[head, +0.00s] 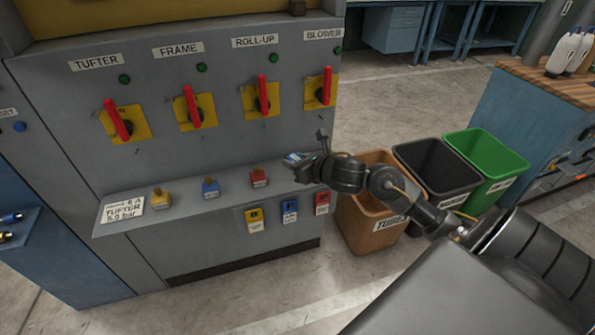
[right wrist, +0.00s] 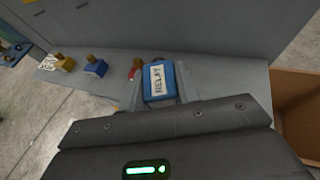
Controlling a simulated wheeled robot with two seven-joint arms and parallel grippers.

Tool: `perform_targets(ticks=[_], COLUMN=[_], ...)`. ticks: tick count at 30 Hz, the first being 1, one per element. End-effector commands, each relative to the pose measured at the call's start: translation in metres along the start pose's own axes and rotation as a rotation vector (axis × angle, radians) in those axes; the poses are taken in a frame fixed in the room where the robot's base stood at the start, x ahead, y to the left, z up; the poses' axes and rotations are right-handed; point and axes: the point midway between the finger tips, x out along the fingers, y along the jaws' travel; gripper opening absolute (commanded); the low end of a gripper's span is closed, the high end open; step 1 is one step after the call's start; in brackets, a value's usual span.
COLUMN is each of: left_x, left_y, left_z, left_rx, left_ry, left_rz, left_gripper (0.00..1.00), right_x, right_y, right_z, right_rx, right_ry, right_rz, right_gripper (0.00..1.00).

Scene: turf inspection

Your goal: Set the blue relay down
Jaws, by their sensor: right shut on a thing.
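The blue relay (right wrist: 160,82), a small block with a white "RELAY" label, is between the fingers of my right gripper in the right wrist view. In the head view the relay (head: 293,157) shows small at the gripper's tip. My right gripper (head: 302,163) is shut on it, near the right end of the grey cabinet's shelf (head: 225,192). In the right wrist view the shelf (right wrist: 228,80) lies behind the relay. I cannot tell how far above the shelf it is. My left gripper is not in view.
Yellow (head: 161,199), blue (head: 210,188) and red (head: 259,177) padlock-like pieces stand along the shelf, with a note card (head: 123,209) at its left end. Brown (head: 372,220), black (head: 438,172) and green (head: 488,160) bins stand right of the cabinet. Red-handled switches (head: 262,97) are above.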

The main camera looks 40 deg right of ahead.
Motion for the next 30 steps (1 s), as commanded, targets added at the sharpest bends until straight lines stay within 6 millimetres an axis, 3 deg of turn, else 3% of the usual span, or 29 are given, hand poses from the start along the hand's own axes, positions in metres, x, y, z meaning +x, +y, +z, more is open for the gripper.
perform_targets(ticks=[3,6,12,20,30], left_x=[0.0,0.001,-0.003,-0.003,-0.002], left_y=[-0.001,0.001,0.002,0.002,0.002], left_z=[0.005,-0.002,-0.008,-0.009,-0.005], left_rx=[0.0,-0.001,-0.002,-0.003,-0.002], left_ry=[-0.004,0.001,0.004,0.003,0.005], left_rz=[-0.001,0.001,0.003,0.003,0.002], left_gripper=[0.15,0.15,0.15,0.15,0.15], right_x=[0.021,0.037,0.057,0.063,0.078], right_y=[-0.029,-0.042,-0.061,-0.067,-0.07], right_z=[-0.006,-0.025,-0.043,-0.048,-0.079], right_rx=[0.005,0.006,0.002,0.0,0.001], right_ry=[0.002,0.002,-0.001,-0.002,-0.003], right_rz=[-0.004,-0.001,0.0,0.0,0.0], right_gripper=[0.05,0.05,0.05,0.05,0.05])
